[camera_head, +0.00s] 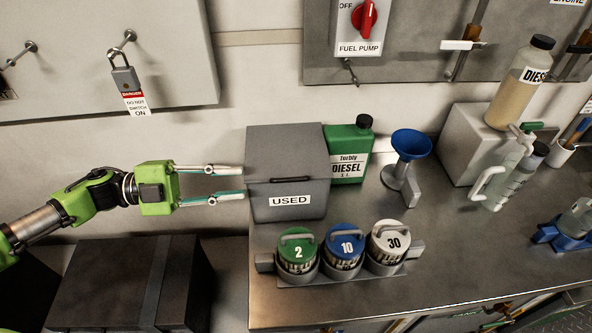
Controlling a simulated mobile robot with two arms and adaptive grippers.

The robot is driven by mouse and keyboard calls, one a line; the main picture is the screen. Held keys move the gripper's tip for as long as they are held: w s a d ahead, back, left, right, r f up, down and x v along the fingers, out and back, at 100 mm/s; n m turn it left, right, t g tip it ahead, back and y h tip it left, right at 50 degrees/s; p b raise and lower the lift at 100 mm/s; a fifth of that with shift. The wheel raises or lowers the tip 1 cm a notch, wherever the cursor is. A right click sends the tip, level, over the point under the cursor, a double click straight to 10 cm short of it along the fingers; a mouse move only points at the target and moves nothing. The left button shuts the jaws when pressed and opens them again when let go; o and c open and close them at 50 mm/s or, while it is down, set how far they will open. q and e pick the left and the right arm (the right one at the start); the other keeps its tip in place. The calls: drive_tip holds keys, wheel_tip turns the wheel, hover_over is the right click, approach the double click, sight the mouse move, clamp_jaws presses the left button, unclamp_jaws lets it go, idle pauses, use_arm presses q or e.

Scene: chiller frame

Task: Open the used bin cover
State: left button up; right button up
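The used bin (266,207) is a grey box labelled "USED" at the left end of the metal counter. Its cover (285,152) lies closed on top, with a dark handle (292,180) at the front edge. My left gripper (243,183) is level, its two fingers apart, pointing right at the bin's left side. The fingertips are at or very near the bin's left edge; I cannot tell whether they touch. Nothing shows between the fingers. My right gripper is not in view.
A green diesel bottle (348,152) stands close to the bin's right side. A blue funnel (411,145) is further right. A rack (330,277) with green, blue and white-topped canisters sits in front of the bin. A dark box (130,283) lies below my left arm.

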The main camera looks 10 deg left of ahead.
sight(274, 181)
use_arm(q)
drive_tip(key=d, duration=0.2)
drive_tip(key=d+p, duration=0.1)
drive_tip(key=d, duration=0.2)
drive_tip(key=shift+w+d+r+p, duration=0.25)
drive_tip(key=shift+w+d+p, duration=0.05)
drive_tip(key=shift+w+d, duration=0.05)
drive_tip(key=d, duration=0.2)
drive_tip(key=w+d+p, duration=0.1)
drive_tip(key=d, duration=0.2)
drive_tip(key=shift+w+f, duration=0.1)
drive_tip(key=shift+f, duration=0.05)
drive_tip(key=shift+w+d, duration=0.1)
drive_tip(key=shift+d, duration=0.3)
drive_tip(key=shift+f, duration=0.1)
clamp_jaws()
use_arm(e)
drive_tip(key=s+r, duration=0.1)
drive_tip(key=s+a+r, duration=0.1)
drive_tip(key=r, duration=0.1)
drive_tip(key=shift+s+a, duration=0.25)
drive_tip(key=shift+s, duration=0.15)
